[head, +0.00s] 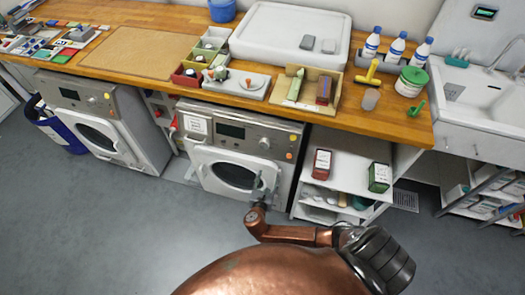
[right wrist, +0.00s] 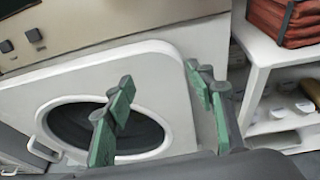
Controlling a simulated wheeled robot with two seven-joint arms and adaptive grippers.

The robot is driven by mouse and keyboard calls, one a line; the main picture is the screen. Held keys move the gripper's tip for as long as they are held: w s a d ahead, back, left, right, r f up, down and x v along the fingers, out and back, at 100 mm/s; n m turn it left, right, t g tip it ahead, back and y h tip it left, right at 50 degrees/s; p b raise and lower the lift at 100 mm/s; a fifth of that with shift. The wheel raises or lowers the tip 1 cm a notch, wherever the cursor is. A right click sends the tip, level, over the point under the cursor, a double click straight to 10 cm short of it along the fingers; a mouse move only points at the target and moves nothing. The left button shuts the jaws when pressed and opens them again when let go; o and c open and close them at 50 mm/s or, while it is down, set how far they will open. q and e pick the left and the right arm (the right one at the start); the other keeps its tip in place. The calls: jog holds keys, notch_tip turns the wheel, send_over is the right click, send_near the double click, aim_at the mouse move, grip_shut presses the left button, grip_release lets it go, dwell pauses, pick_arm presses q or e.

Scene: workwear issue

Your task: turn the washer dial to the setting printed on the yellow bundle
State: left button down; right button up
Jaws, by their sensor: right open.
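In the right wrist view my right gripper (right wrist: 160,110) is open and empty, with green finger pads spread before the door (right wrist: 180,75). A red bundle (head: 321,163) and a green bundle (head: 379,177) lie on the shelf. I cannot make out a yellow bundle. My left gripper is not in view.
A second washer (head: 100,122) stands at the left. The open shelf unit (head: 345,146) adjoins the right-hand washer. The counter (head: 408,128) above carries trays, bottles and a yellow-handled tool (head: 368,73). The grey floor (head: 120,220) in front is clear at the left.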

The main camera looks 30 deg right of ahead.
aim_at(264, 147)
jog(key=w+a+r+n+t+h, duration=0.1)
jog(key=a+r+n+t+h, duration=0.15)
jog(key=r, duration=0.95)
jog(key=shift+t+y, duration=0.35)
jog(key=x, duration=0.2)
jog(key=b+x, duration=0.1)
jog(key=x, duration=0.3)
jog(key=shift+w+a+b, duration=0.3)
jog(key=shift+w+a, duration=0.05)
jog(key=shift+w+d+r, duration=0.1)
jog(key=shift+w+d, duration=0.3)
jog(key=shift+w, duration=0.05)
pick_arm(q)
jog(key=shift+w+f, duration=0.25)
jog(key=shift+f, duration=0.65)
pick_arm(e)
jog(key=shift+c, duration=0.6)
jog(key=c, duration=1)
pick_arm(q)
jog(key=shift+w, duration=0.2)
pick_arm(e)
jog(key=shift+c, duration=0.2)
